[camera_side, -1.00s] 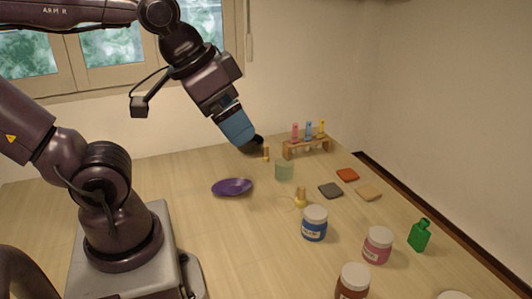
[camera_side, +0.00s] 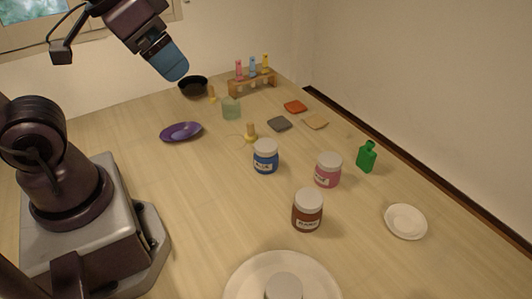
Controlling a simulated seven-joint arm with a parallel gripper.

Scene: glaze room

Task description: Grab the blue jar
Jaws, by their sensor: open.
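The blue jar (camera_side: 265,157) stands upright on the table near the middle of the side view, with a white lid and a pale label. My gripper (camera_side: 178,74) is at the upper left, at the end of the dark arm, with blue on its end. It is open and empty, well apart from the blue jar, up and to the left of it in the picture. The gap between its fingers is hard to make out from here. Nothing hides the jar.
A pink jar (camera_side: 328,170) and a brown jar (camera_side: 307,210) stand close to the blue jar. A gold-coloured piece (camera_side: 251,132) is just behind it. A purple dish (camera_side: 181,132), green bottle (camera_side: 367,157) and white plate (camera_side: 406,221) lie around. The table left of the jar is clear.

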